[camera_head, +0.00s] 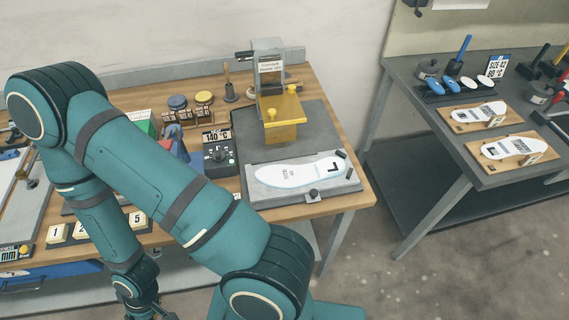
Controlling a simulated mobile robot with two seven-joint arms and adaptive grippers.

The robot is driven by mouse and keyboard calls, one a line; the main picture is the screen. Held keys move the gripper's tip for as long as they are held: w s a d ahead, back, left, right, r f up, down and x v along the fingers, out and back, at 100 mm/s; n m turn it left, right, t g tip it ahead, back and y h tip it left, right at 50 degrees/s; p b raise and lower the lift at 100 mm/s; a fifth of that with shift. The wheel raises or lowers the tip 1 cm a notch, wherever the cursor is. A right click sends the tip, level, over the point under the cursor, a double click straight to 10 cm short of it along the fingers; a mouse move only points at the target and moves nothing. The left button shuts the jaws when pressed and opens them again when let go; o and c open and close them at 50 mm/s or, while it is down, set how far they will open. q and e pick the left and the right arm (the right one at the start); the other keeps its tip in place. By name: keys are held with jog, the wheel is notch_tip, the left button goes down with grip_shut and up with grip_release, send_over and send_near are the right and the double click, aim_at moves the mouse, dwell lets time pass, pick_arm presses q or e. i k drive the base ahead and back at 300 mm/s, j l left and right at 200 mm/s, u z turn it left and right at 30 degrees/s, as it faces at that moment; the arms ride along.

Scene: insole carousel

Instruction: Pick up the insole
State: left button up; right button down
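A white insole (298,173) marked with a black "L" lies flat on a grey plate (262,196) at the front of a press with a yellow block (283,117). Two more white insole shapes lie on wooden boards on the right table, one farther back (474,112) and one nearer (511,149). My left gripper (152,312) is at the bottom edge, below and left of the insole on the plate and well apart from it. It is cut off by the frame, so its opening is unclear. My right gripper is out of view.
A control box (219,157) under a "140 °C" sign stands left of the plate. Number blocks (97,229) lie at the wooden table's front. A rack (458,88) with blue and white pieces stands on the right table. My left arm covers part of the wooden table.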

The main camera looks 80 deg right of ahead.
aim_at(280, 176)
jog(key=z, duration=0.45)
jog(key=j+z, duration=0.1)
jog(key=z, duration=0.35)
jog(key=k+z, duration=0.1)
jog(key=z, duration=0.35)
jog(key=j+z, duration=0.1)
jog(key=z, duration=0.35)
jog(key=k+z, duration=0.1)
jog(key=z, duration=0.85)
